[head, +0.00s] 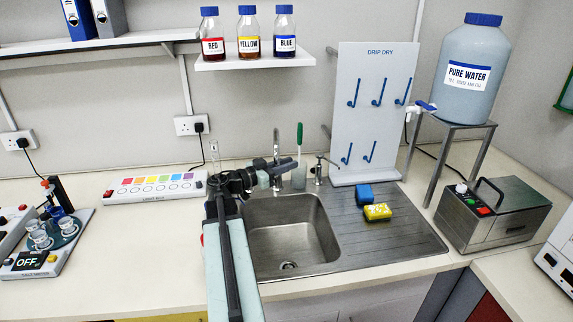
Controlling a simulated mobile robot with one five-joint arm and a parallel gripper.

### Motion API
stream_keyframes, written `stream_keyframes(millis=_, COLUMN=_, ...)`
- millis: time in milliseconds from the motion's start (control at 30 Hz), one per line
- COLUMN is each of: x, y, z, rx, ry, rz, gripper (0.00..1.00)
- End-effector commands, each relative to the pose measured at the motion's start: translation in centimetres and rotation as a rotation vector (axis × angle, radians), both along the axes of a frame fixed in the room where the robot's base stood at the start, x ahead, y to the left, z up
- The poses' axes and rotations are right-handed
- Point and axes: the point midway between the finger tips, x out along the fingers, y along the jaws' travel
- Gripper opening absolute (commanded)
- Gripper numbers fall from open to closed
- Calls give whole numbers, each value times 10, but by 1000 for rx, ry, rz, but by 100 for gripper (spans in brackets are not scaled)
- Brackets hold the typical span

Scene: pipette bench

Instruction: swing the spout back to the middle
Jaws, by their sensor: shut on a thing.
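The metal tap spout (276,142) stands at the back edge of the sink, its upper part showing above my gripper. My gripper (286,165) reaches in from the left, low in front of the tap, and is shut on the spout. My gripper hides the lower part of the spout, so its exact direction is hard to tell. The steel sink basin (263,237) lies below and in front, empty, with a drain at the bottom.
A green-handled brush (299,137) stands in a holder close behind my gripper. A small second tap (319,168) is to its right. The drip-dry board (372,105) rises behind. A light box (155,187) sits left.

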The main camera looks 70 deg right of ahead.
Motion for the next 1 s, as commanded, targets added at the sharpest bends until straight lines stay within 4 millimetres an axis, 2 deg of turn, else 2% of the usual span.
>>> stream_keyframes(millis=33, x=5, y=-5, z=1, rx=-2, ry=1, rz=17, gripper=0)
stream_keyframes(millis=767, x=6, y=-4, z=1, rx=-2, ry=1, rz=18, gripper=0)
stream_keyframes(millis=800, x=6, y=-4, z=1, rx=-2, ry=1, rz=18, gripper=25)
stream_keyframes(millis=867, x=6, y=-4, z=1, rx=-2, ry=0, rz=19, gripper=41)
stream_keyframes(millis=1000, x=5, y=-3, z=0, rx=-2, ry=0, rz=16, gripper=41)
